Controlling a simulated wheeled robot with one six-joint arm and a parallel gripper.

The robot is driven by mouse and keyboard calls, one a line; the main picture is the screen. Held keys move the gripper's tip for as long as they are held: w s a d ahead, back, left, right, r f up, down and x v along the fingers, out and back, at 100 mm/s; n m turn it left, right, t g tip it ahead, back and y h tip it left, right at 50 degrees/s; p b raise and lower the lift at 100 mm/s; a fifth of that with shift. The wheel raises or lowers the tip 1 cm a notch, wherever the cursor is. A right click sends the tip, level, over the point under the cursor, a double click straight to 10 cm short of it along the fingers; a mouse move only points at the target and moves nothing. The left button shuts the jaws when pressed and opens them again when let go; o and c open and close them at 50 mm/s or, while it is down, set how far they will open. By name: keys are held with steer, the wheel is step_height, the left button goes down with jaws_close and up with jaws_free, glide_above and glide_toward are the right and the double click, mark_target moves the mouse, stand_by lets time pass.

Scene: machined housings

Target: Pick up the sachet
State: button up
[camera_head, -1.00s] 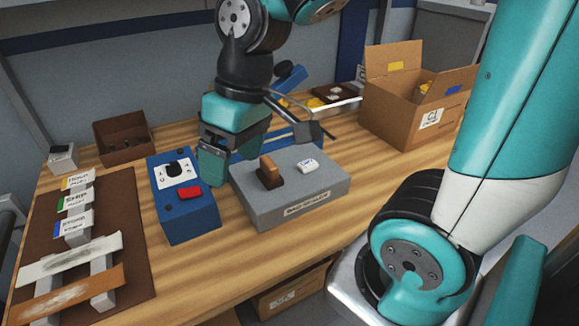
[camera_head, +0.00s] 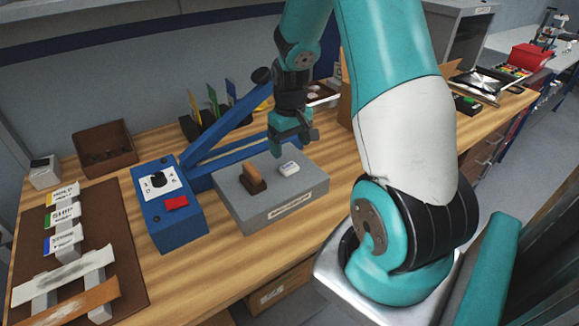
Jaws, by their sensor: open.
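I cannot make out a sachet for certain. A small white piece (camera_head: 289,168) lies on top of the grey block (camera_head: 270,205); it is too small to tell what it is. A brown wooden piece (camera_head: 252,180) stands on the block to its left. My gripper (camera_head: 292,145) is open and empty, pointing down near the back edge of the block, behind the white piece. My arm hides most of the cardboard box (camera_head: 346,100) and whatever is in it.
A blue box with a dial and red button (camera_head: 176,203) stands left of the block. A blue lever frame (camera_head: 225,143) is behind. A brown mat (camera_head: 120,255) with labelled stands and an open brown bin (camera_head: 104,148) are at left. Bare wood shows in front of the blue box.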

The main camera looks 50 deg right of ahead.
mark_target(289, 166)
steer(key=shift+a+f+p, duration=0.15)
steer(key=shift+f+p, duration=0.25)
steer(key=shift+f, duration=1.25)
steer(key=shift+a+f+p, duration=0.15)
steer(key=shift+f+p, duration=0.2)
steer(key=shift+f, duration=1.3)
steer(key=c, duration=1)
